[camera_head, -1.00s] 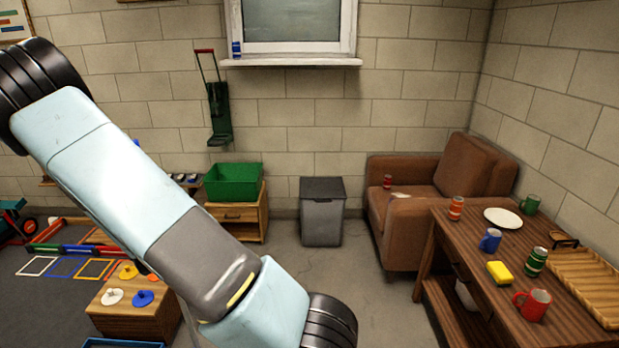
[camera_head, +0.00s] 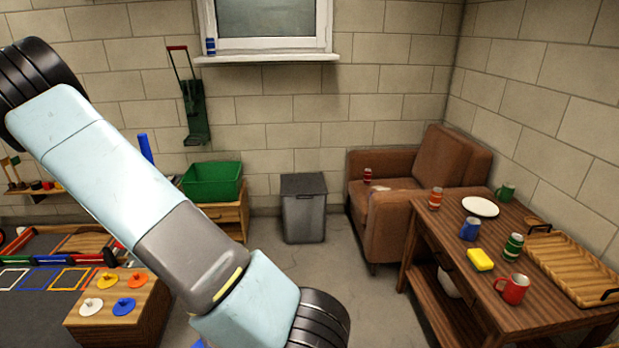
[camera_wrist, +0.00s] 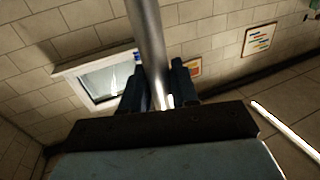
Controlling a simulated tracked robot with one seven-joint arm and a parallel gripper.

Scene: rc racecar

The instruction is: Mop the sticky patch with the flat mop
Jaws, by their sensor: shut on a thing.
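My gripper (camera_wrist: 158,88) is shut on a grey metal pole (camera_wrist: 150,40), seen in the wrist view, with one dark finger on each side of it. The pole runs up out of the picture and looks like the flat mop's handle. The mop's flat head is not in view. In the head view my arm crosses the left half and hides my gripper. A blue rod end (camera_head: 146,148) sticks up behind the arm; I cannot tell if it belongs to the mop. I see no sticky patch on the visible floor (camera_head: 345,290).
A wooden table (camera_head: 440,230) with mugs, cans, a yellow sponge and a tray stands at right. A brown armchair (camera_head: 385,215), a grey bin (camera_head: 303,215) and a green crate (camera_head: 212,182) line the wall. A low wooden box (camera_head: 100,325) stands at left. Floor between bin and table is clear.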

